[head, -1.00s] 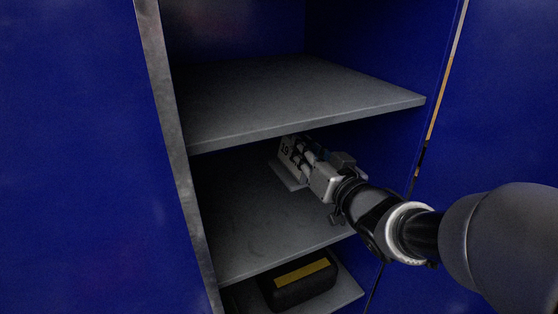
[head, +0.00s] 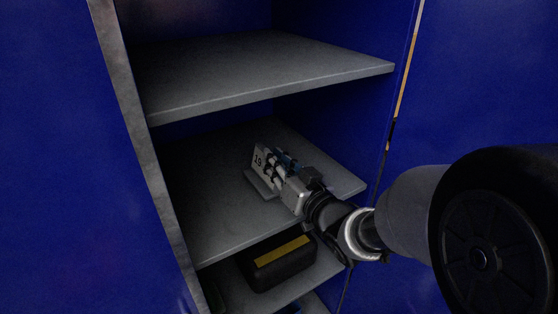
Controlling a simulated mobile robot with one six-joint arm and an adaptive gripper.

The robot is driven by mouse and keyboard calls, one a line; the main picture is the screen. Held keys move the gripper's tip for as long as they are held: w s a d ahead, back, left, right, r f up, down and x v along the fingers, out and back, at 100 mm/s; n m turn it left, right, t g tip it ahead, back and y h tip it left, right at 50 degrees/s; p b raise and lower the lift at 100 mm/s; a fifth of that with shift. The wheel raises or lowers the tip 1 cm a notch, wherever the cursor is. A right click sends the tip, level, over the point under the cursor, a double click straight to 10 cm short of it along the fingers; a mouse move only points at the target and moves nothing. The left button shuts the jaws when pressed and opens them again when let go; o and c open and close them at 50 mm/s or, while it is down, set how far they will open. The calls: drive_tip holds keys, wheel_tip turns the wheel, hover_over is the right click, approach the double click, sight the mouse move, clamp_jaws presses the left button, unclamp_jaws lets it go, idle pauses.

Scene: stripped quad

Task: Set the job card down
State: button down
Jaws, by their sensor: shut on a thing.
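The job card (head: 258,160) is a small pale card marked "19", standing nearly upright with a flat foot (head: 259,184) at its base. It is over the middle shelf (head: 205,208) of a blue cabinet. My gripper (head: 274,169) reaches in from the right and is shut on the card, its fingers covering the card's right part. The foot appears at or very near the shelf surface; I cannot tell whether it touches.
An upper shelf (head: 260,72) spans above my gripper. A black case with a yellow stripe (head: 280,262) sits on the shelf below. The cabinet's left edge (head: 127,105) and right wall (head: 345,130) bound the opening. The middle shelf is otherwise clear.

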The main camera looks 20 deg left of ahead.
drive_tip(key=shift+f, duration=0.1)
drive_tip(key=shift+f, duration=0.15)
drive_tip(key=c, duration=1.6)
unclamp_jaws()
drive_tip(key=shift+r, duration=0.2)
